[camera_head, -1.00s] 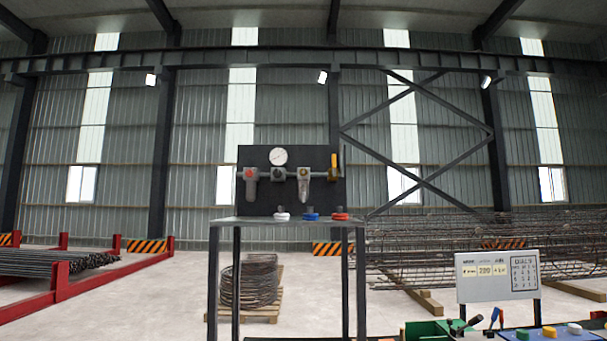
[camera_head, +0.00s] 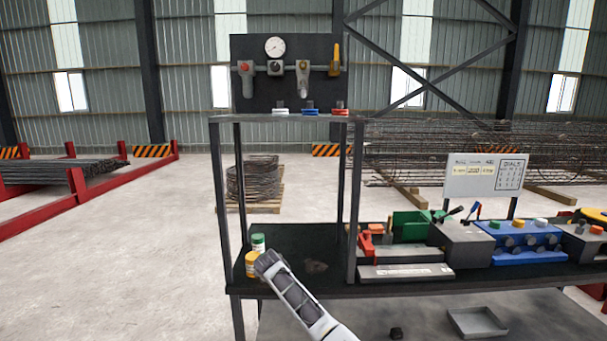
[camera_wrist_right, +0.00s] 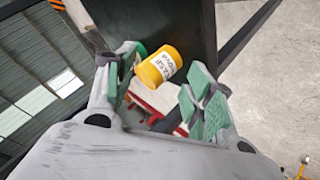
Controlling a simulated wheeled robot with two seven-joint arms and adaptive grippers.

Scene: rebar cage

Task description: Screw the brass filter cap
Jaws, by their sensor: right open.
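No brass filter cap can be made out in either view. A dark panel (camera_head: 255,98) carries a round gauge (camera_head: 275,47), a red-knobbed unit (camera_head: 245,78), a filter-like unit with a pale bowl (camera_head: 303,80) and a yellow-handled valve (camera_head: 335,58). My right gripper (camera_head: 267,262) is low over the left end of the dark bench, beside a yellow jar (camera_head: 252,264). In the right wrist view its fingers (camera_wrist_right: 162,92) are spread and empty, with the labelled yellow jar (camera_wrist_right: 158,67) just beyond the gap between them. My left gripper is not in view.
A green jar (camera_head: 258,243) stands behind the yellow one. A shelf (camera_head: 250,118) under the panel holds white, blue and red items. Frame posts (camera_head: 351,200) rise from the bench. Trays, a blue block (camera_head: 515,238) and a sign (camera_head: 487,176) fill the right.

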